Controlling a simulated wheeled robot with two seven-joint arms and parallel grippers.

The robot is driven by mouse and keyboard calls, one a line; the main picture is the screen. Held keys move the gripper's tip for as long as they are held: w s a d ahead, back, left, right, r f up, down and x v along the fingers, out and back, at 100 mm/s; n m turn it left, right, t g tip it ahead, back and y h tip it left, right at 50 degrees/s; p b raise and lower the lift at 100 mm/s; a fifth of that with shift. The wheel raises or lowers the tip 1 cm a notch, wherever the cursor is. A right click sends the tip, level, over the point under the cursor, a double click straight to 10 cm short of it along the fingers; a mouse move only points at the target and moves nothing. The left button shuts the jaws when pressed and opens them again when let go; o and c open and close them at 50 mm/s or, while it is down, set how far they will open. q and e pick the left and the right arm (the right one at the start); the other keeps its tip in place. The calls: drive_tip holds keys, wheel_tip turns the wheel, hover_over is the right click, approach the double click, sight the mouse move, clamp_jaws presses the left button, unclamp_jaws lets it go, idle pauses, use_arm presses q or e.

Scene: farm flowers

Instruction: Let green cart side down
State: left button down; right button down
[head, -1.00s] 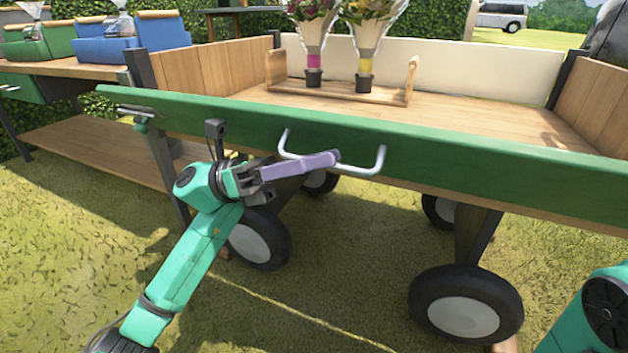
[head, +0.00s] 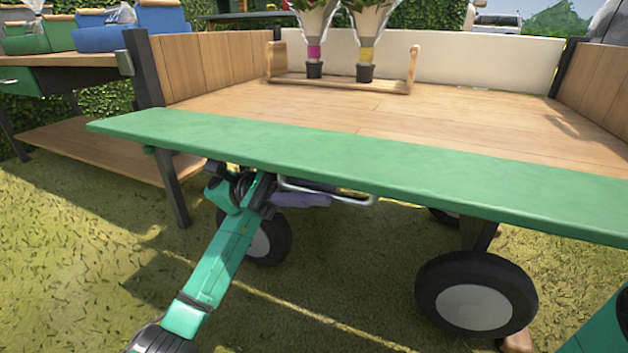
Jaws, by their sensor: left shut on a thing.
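The green cart side (head: 370,167) is tilted outward, its broad top face showing, and it slopes toward me along the front of the cart. Its metal handle (head: 345,198) shows only in part below the panel's lower edge. My left gripper (head: 305,199) is under that edge, shut on the handle; the panel hides part of the gripper and of the handle. My right gripper is out of view; only a bit of my right arm shows at the lower right corner.
The wooden cart bed (head: 440,105) holds a wooden carrier (head: 390,88) with two wrapped bouquets at the back. A wheel (head: 476,294) stands below at the right. A table (head: 90,160) with boxes is at the left. Grass in front is open.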

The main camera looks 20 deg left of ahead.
use_arm(q)
drive_tip(key=shift+w+f+m, duration=0.1)
drive_tip(key=shift+f+m, duration=0.05)
drive_tip(key=shift+m, duration=0.15)
drive_tip(key=c, duration=0.9)
unclamp_jaws()
drive_tip(key=shift+a, duration=0.1)
